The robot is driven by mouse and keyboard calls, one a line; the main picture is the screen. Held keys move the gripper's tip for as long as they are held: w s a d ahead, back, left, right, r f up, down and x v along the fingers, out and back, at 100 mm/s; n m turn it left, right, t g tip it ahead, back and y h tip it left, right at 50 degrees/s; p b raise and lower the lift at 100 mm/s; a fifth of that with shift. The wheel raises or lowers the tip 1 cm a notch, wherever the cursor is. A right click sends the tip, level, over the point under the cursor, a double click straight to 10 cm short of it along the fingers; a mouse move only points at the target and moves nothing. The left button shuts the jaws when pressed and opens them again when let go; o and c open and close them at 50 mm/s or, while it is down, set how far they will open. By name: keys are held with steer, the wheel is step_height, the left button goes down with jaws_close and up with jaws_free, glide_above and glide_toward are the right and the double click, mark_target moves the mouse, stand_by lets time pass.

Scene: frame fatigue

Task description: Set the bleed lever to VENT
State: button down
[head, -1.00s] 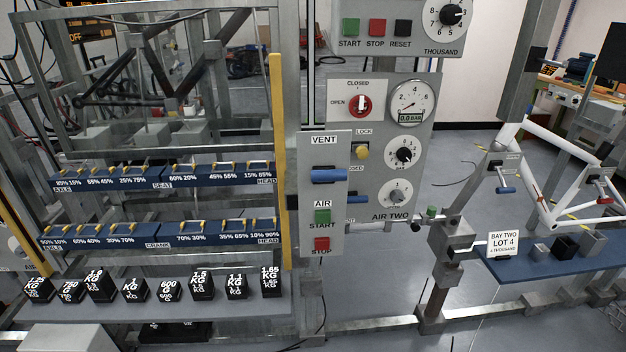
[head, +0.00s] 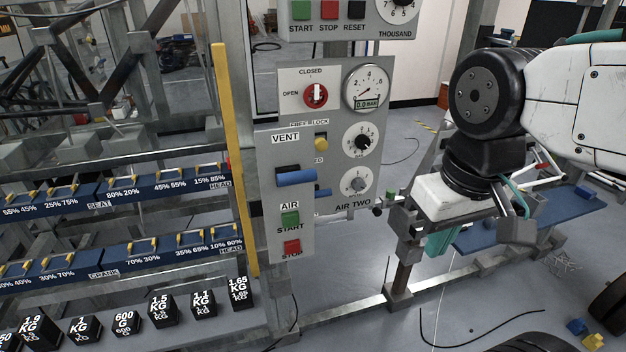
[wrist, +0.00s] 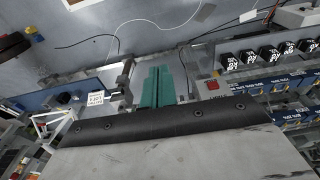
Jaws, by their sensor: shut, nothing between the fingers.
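The bleed lever (head: 296,178) is a blue handle on the grey front panel (head: 273,222). It lies about level, a little below the VENT label (head: 286,138) and above the AIR label. My gripper (head: 440,243) has teal fingers that are shut and empty. In the head view it hangs to the right of the panel, lower than the lever and apart from it, partly behind my wrist. In the wrist view the shut fingers (wrist: 158,88) point away from the camera, with nothing between them. The lever cannot be made out in the wrist view.
Green START (head: 290,220) and red STOP (head: 292,247) buttons sit below the lever. The AIR TWO panel (head: 338,133) behind carries a red valve knob (head: 316,95), gauge and dials. A yellow post (head: 236,150) and weight racks stand left. A blue shelf (head: 540,225) is right.

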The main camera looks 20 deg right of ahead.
steer(key=w+a+f+t, duration=0.1)
steer(key=w, duration=1.8)
steer(key=w+a+f+t, duration=0.1)
steer(key=w+a, duration=0.1)
steer(key=w, duration=1.7)
steer(key=shift+a, duration=0.15)
